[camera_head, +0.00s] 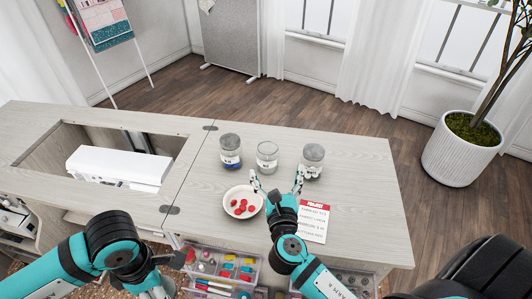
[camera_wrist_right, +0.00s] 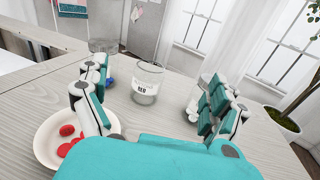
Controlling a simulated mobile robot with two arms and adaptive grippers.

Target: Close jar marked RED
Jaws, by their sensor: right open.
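The jar marked RED (camera_wrist_right: 147,84) is clear glass and looks empty; its label shows in the right wrist view. In the head view it is the middle jar (camera_head: 267,156) of three, upright on the table. I see no lid on it. My right gripper (camera_head: 277,184) is open in front of it, fingers spread to either side, not touching it. In the wrist view the gripper (camera_wrist_right: 160,100) frames the jar between its fingers. Red pieces (camera_head: 240,207) lie in a white bowl (camera_head: 229,193). My left gripper (camera_head: 160,280) is low at the left; its fingers are unclear.
A jar with blue contents (camera_head: 230,150) stands left of the middle jar, and a grey-topped jar (camera_head: 313,160) stands right. A red-headed card (camera_head: 313,221) lies on the table (camera_head: 365,185). Open trays (camera_head: 225,268) are at the front. A cabinet opening holds a white machine (camera_head: 115,166).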

